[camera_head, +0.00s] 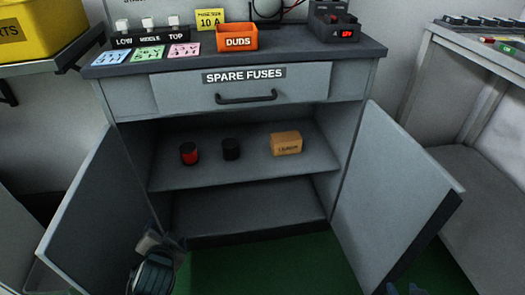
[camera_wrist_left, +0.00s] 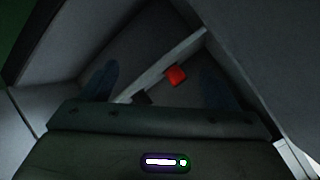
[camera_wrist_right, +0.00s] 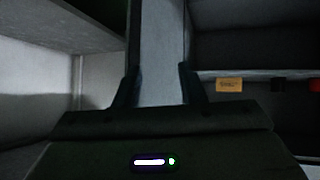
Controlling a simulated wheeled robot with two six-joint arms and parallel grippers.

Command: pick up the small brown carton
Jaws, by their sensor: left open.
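The small brown carton (camera_head: 286,144) sits on the middle shelf inside the open cabinet, right of two small cans. It also shows in the right wrist view (camera_wrist_right: 229,84), right of the fingers. My left gripper (camera_head: 161,244) is low at the front left of the cabinet, apart from the carton. Its fingers are spread and empty in the left wrist view (camera_wrist_left: 158,85). My right gripper (camera_wrist_right: 160,84) has its fingers apart and empty, facing the edge of a panel. Only a bit of my right arm shows at the head view's bottom edge.
A red-topped can (camera_head: 189,153) and a black can (camera_head: 231,149) share the shelf (camera_head: 240,176). The left door (camera_head: 85,215) and right door (camera_head: 392,200) stand open on either side. The lower compartment looks empty.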

